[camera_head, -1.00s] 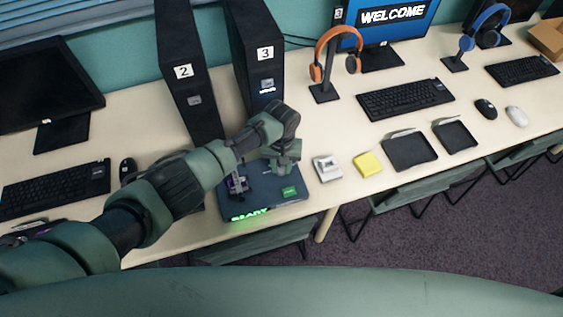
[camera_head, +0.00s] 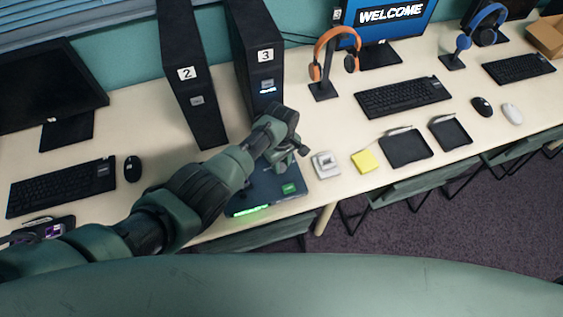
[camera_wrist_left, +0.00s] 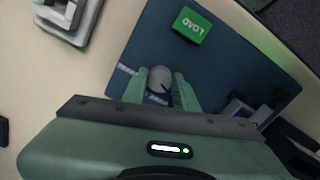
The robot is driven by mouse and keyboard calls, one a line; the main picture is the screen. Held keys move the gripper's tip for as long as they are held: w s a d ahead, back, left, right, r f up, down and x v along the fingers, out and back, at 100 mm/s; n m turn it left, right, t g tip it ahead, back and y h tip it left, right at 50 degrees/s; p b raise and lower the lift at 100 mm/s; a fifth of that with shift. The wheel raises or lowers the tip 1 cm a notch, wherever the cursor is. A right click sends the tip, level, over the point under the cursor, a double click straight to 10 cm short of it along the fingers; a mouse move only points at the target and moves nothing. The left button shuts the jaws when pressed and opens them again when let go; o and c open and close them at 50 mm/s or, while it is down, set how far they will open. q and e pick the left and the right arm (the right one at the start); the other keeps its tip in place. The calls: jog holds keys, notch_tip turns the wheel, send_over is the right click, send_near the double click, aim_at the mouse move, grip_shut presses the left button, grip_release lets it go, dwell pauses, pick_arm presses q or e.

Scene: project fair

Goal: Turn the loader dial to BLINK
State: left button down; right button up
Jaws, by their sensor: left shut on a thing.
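The loader (camera_head: 265,196) is a flat dark blue box near the table's front edge. It has a green LOAD button (camera_head: 288,188) and a lit green display strip (camera_head: 252,211), too small to read. The dial (camera_wrist_left: 158,82) is a round grey knob with a dark pointer line, beside white printed marks that I cannot read. My left gripper (camera_wrist_left: 160,90) is shut on the dial, one green finger on each side. In the head view my left gripper (camera_head: 287,160) is over the loader's back part, and its arm covers the loader's left side. My right gripper is out of view.
Tower 2 (camera_head: 200,115) and tower 3 (camera_head: 262,80) stand behind the loader. A grey-white block (camera_head: 325,165), a yellow block (camera_head: 367,161) and two black trays (camera_head: 407,150) lie to its right. A headphone stand (camera_head: 323,92) is behind them.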

aim_at(281, 166)
pick_arm(q)
jog(key=shift+w+r, duration=0.1)
jog(key=shift+w, duration=0.05)
dwell(0.4)
jog(key=c, duration=1.1)
grip_release()
jog(key=shift+r, duration=0.4)
notch_tip(281, 166, up, 7)
jog(key=shift+f+p, duration=0.1)
jog(key=shift+p, duration=0.7)
